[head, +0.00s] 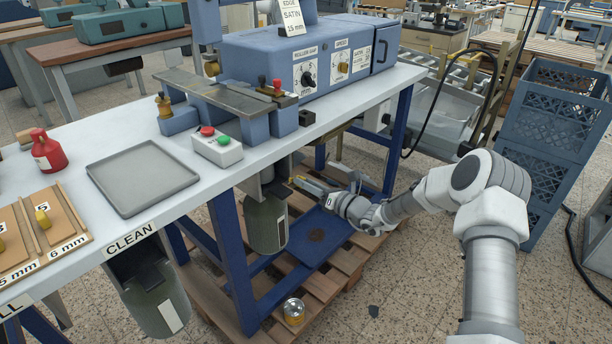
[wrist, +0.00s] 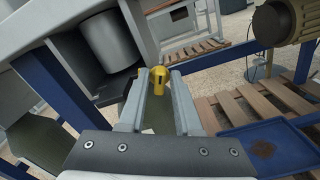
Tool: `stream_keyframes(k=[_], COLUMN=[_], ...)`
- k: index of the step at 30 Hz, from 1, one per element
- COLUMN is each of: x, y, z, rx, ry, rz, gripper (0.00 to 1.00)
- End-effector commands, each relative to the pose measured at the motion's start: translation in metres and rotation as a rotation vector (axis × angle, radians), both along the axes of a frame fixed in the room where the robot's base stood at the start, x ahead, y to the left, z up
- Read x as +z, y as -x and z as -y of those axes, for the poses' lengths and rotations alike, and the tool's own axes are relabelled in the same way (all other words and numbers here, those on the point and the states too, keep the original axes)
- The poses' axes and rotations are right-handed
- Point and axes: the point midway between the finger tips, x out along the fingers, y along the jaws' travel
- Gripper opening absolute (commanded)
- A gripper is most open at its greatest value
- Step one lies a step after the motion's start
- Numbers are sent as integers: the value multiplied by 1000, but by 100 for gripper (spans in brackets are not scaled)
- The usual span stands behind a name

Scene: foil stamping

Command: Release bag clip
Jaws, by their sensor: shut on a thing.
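A dark green bag (head: 266,224) with a white label hangs under the bench in the head view, below a grey outlet. My gripper (head: 311,187) reaches in under the bench from the right, close beside the top of this bag. In the wrist view a small yellow piece (wrist: 160,80), which looks like the bag clip's handle, sits between my two fingertips. My gripper is shut on it. How the clip meets the bag is hidden. A grey cylinder (wrist: 109,42) shows left of the fingers.
A second bag (head: 155,300) hangs under the CLEAN part of the bench (head: 150,225). Blue legs (head: 232,262) stand close to my gripper. Below lie a blue tray (head: 325,225) and a wooden pallet (head: 330,287). Blue crates (head: 552,135) stand at the right.

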Motion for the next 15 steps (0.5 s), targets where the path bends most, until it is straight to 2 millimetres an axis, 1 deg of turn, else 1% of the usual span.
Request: stream_keyframes(k=[1,15], x=[4,1], y=[0,-1], z=[1,2], rx=[-1,-1], ry=[-28,-303], rz=[-37,-389], gripper=[0,0])
